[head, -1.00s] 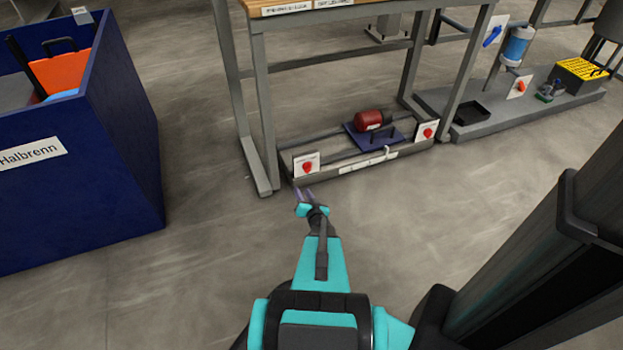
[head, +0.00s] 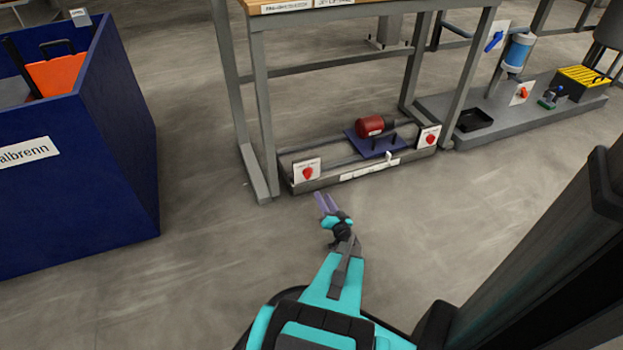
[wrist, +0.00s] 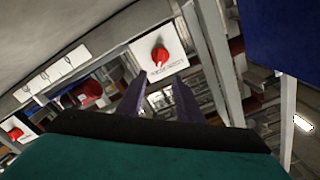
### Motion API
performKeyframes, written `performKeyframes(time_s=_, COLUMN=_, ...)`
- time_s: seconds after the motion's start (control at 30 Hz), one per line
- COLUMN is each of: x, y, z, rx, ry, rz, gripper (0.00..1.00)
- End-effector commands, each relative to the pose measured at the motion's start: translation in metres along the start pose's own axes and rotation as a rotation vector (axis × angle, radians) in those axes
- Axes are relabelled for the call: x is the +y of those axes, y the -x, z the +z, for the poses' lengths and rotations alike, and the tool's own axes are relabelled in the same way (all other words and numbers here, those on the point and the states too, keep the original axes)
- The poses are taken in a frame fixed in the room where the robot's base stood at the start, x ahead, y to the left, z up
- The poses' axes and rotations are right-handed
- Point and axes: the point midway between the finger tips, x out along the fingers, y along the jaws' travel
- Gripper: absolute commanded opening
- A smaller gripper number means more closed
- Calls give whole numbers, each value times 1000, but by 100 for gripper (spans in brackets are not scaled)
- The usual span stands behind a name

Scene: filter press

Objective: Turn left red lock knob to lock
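The left red lock knob (head: 308,173) sits on a white plate at the left front end of the low rail frame under the workbench. In the wrist view a red knob (wrist: 159,55) on a white plate lies just beyond the fingertips. The right red knob (head: 430,138) is on a similar plate at the frame's other end. My gripper (head: 326,203) is open and empty, a little in front of and right of the left knob, not touching it. In the wrist view its two fingers (wrist: 155,82) stand apart.
A red motor-like unit (head: 370,126) on a blue plate (head: 375,145) sits between the knobs. A blue bin (head: 120,150) stands at the left. Open floor (head: 200,200) lies between bin and bench.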

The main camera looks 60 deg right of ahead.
Motion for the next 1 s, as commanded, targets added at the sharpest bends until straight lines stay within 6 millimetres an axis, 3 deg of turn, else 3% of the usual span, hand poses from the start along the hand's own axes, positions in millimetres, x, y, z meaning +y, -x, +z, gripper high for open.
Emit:
performKeyframes(time_s=0.27, x=2, y=-22, z=1, rx=1, ry=1, rz=-1, gripper=33)
performKeyframes(time_s=1.0, x=2, y=-122, z=2, rx=1, ry=1, rz=0, gripper=33)
